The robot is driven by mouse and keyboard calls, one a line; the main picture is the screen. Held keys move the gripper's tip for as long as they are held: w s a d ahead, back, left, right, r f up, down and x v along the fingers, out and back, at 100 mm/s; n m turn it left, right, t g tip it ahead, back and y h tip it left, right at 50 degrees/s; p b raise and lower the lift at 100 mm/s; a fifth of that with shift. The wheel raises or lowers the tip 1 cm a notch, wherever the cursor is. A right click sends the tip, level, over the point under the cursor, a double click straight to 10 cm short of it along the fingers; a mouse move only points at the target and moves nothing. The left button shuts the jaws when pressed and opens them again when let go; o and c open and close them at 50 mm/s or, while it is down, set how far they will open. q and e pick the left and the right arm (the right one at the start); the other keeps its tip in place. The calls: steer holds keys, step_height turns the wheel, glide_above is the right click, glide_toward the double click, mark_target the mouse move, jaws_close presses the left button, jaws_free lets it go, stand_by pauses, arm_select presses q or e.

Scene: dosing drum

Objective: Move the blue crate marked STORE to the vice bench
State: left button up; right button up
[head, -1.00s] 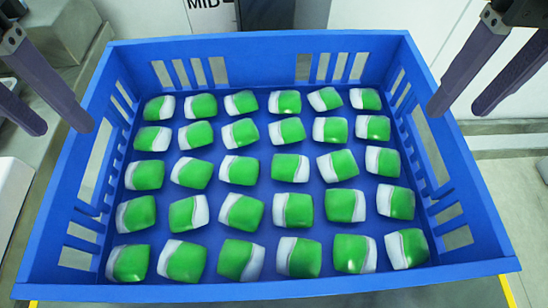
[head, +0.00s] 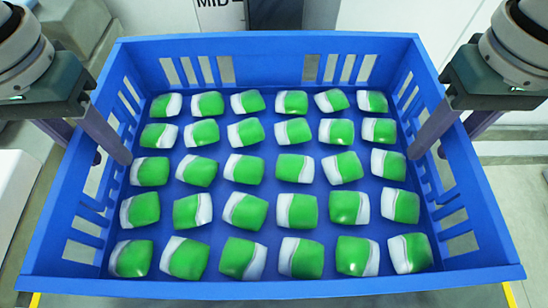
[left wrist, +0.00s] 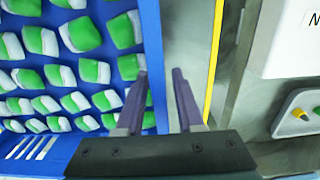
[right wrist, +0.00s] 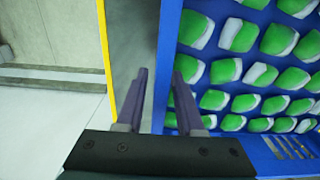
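The blue crate (head: 270,291) fills the middle of the head view and holds rows of green and white packs (head: 243,208). No STORE marking shows on the faces in view. My left gripper (head: 97,150) is open at the crate's left side wall, one finger on the inner side and one outside. It also shows in the left wrist view (left wrist: 160,75), with a gap between its fingers. My right gripper (head: 428,150) is open at the right side wall in the same way, also seen in the right wrist view (right wrist: 161,73). Whether the fingers touch the walls is unclear.
A grey surface with a yellow edge (left wrist: 214,60) lies beside the crate in both wrist views. Behind the crate is a white panel marked MID (head: 220,15). Pale floor (right wrist: 50,100) lies open beyond the crate on my right side.

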arm_select(q)
jaws_close()
arm_select(e)
jaws_close()
arm_select(q)
steer(key=shift+r, duration=0.15)
arm_select(e)
steer(key=shift+r, duration=0.15)
stand_by(0.6)
